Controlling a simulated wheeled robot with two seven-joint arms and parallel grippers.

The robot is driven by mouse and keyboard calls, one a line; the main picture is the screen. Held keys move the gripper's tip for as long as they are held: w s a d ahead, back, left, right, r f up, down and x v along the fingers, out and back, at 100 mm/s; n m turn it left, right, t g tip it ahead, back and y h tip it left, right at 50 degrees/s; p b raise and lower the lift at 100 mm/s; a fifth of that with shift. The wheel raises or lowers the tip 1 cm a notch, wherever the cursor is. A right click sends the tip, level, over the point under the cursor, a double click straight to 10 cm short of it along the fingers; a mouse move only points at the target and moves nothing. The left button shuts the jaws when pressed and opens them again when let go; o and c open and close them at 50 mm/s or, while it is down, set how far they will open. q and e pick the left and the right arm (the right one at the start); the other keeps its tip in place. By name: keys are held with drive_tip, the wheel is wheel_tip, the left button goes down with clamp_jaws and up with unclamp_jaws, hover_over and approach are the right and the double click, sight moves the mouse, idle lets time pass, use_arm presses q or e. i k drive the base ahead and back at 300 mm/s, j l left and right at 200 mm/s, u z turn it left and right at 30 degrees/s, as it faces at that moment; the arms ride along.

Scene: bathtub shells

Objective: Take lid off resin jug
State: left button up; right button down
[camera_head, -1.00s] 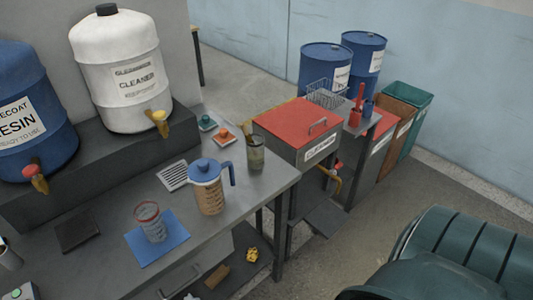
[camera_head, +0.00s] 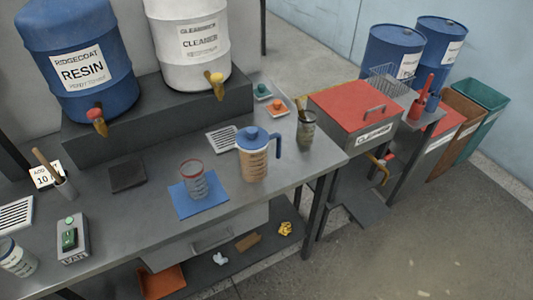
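The resin jug (camera_head: 254,165) stands upright on the grey workbench, right of the blue mat. It is a clear measuring jug with tan contents and a blue handle on its right side. Its blue lid (camera_head: 252,138) sits on top, with a small knob. Neither of my grippers is in view.
A clear cup with a red rim (camera_head: 193,178) stands on a blue mat (camera_head: 212,207) left of the jug. A jar with brushes (camera_head: 306,131) stands to the right. A drain grate (camera_head: 222,139) lies behind. Blue resin (camera_head: 105,62) and white cleaner (camera_head: 190,50) drums stand at the back.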

sight(250, 138)
drive_tip(key=j+z, duration=0.2)
drive_tip(key=z, duration=0.25)
drive_tip(key=j+z, duration=0.25)
drive_tip(key=z, duration=0.2)
drive_tip(key=k+j+z, duration=0.1)
drive_tip(key=z, duration=0.4)
